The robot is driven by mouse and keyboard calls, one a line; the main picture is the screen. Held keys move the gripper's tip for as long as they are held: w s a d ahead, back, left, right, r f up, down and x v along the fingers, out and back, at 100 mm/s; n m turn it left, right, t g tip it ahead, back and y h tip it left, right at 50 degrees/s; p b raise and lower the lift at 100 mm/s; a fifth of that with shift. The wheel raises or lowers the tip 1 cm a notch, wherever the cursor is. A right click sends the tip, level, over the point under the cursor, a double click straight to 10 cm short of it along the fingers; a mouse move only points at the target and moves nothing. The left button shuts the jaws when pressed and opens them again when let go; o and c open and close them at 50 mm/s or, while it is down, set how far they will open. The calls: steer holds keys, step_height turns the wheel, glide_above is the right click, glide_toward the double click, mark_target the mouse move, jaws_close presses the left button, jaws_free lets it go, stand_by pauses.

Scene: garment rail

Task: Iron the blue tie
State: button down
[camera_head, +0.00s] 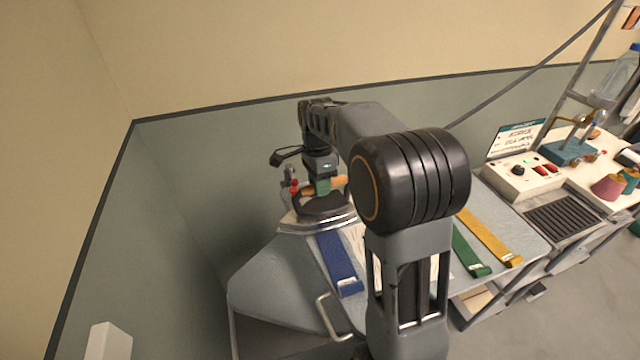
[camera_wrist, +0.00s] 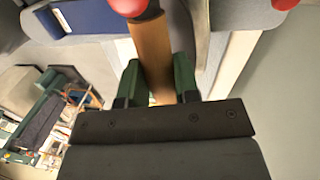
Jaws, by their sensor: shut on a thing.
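The blue tie (camera_head: 339,262) lies flat, lengthwise on the grey ironing surface, left of my arm. It also shows at the upper left of the wrist view (camera_wrist: 88,17). A dark iron (camera_head: 322,206) with a wooden handle stands at the tie's far end. My gripper (camera_head: 322,186) is shut on the handle, and the wrist view shows the handle (camera_wrist: 150,45) between the green fingers (camera_wrist: 157,82). I cannot tell whether the iron's sole touches the tie or the metal rest (camera_head: 294,222) beneath it.
A green tie (camera_head: 468,252) and a yellow tie (camera_head: 490,238) lie right of my arm. A control box (camera_head: 524,176) with knobs and a dark grille (camera_head: 563,218) stand further right. A wall runs close behind and left. My arm hides the board's middle.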

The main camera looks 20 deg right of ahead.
steer(key=shift+w+r, duration=0.2)
steer(key=shift+r, duration=0.55)
steer(key=shift+s+r, duration=0.1)
steer(key=shift+r, duration=2.65)
